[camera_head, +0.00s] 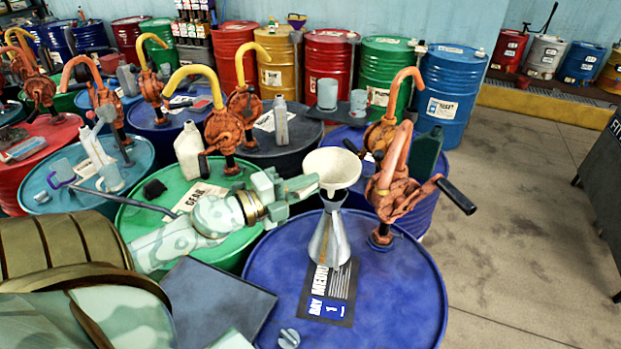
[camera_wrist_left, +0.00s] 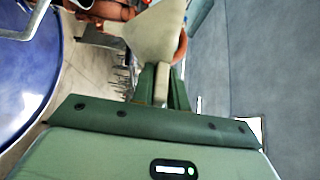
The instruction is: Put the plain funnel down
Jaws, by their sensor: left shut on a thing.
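The plain funnel (camera_head: 335,166), cream with a wide round mouth, is upright in my left gripper (camera_head: 308,183), which is shut on its side. In the left wrist view the funnel (camera_wrist_left: 157,38) shows as a pale cone at the tips of my left gripper (camera_wrist_left: 163,84). Directly below it in the head view, a shiny metal cone-shaped vessel (camera_head: 329,243) stands on the blue drum (camera_head: 390,300). The funnel's lower end meets the vessel's narrow top in the picture; I cannot tell whether it is inside, touching or above. My right gripper is out of view.
An orange hand pump (camera_head: 392,190) with a black handle rises close to the right of the funnel. A dark flat panel (camera_head: 215,300) lies at the drum's left. A printed label (camera_head: 328,293) is in front of the vessel. The drum's right front top is clear.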

